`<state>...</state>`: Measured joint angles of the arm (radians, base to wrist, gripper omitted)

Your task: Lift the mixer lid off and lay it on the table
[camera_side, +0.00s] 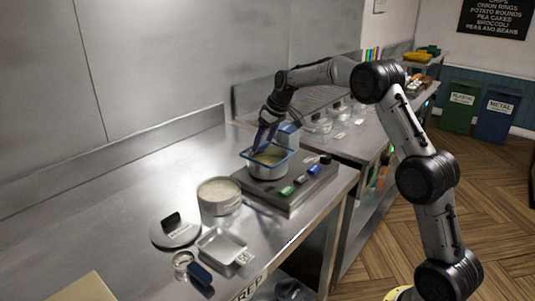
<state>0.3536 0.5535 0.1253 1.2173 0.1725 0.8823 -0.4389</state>
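The mixer (266,171) is a light pot on a grey base (290,196) with green, blue and black parts along its front. A blue-rimmed, squarish piece (284,163) sits at its top, with a pale yellowish middle; I cannot tell whether this is a lid or an open rim. My gripper (262,149) points down at it from above, its bluish fingers at or just over the back left of the rim. The fingers are too small to tell whether they are open or shut, or touching. A round grey lid (178,236) with a black handle lies flat on the table at the left.
A round tub (219,195) with pale contents stands left of the mixer. A metal tray (222,248), a small jar (183,262) and a dark blue item (201,274) are near the front edge. The steel table (110,210) is clear at the back left. A light blue container (289,135) stands behind the mixer.

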